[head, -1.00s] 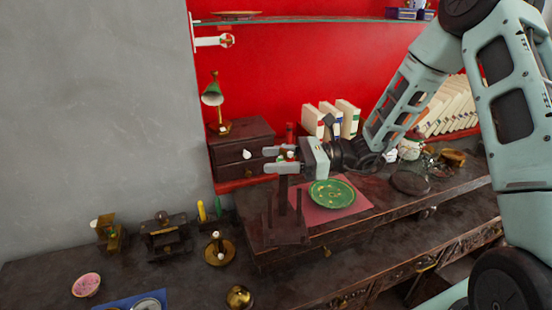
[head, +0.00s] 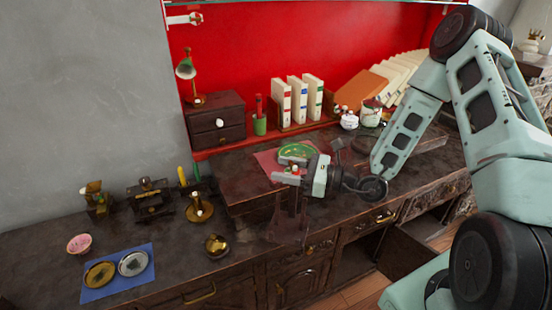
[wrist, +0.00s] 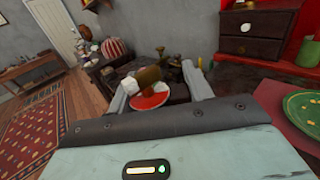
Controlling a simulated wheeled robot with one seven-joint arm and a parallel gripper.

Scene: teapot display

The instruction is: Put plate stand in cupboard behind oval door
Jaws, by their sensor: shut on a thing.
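I cannot tell which door is oval.
A green plate (head: 297,152) lies on a red mat behind my gripper. A brass ball (head: 216,246), a brass candlestick (head: 199,208) and a blue mat (head: 117,274) with two round dishes are to the left. Books (head: 298,100) and a small drawer chest (head: 216,122) stand behind.

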